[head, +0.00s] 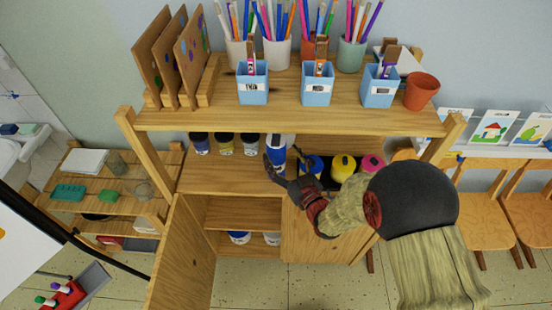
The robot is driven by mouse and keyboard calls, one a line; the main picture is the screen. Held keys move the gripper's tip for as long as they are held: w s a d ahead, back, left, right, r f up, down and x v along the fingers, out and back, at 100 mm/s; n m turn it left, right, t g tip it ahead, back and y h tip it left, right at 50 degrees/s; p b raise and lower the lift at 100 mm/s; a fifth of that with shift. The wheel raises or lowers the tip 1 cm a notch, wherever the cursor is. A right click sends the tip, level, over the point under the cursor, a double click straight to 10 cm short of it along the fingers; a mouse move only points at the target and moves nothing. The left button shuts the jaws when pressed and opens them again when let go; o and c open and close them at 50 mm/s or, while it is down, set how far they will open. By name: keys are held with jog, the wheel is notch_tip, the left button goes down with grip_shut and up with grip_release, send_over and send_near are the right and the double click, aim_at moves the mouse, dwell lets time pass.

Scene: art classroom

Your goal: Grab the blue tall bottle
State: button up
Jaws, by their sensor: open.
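A tall bottle, blue with a white upper part (276,143), stands on the middle shelf of the wooden cabinet in the head view. My gripper (283,165) is open at the front of this bottle, with one dark finger at its left side and the other to its right. The fingers overlap the bottle's lower part in the picture. I cannot tell whether they touch it. A shorter blue bottle (312,164) stands to the right, partly behind my gripper.
Yellow (343,163) and pink (372,162) bottles stand farther right. Several dark-lidded jars (224,145) stand left of the tall bottle. The upper shelf (300,117), holding pencil cups and blue boxes, lies above. A cabinet door (183,255) stands open below left.

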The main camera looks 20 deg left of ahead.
jog(key=x, duration=0.4)
jog(key=shift+a+r+b, duration=0.1)
jog(key=shift+b, duration=0.2)
jog(key=shift+s, duration=0.1)
jog(key=shift+c, duration=1.3)
grip_shut()
jog(key=shift+r, duration=0.15)
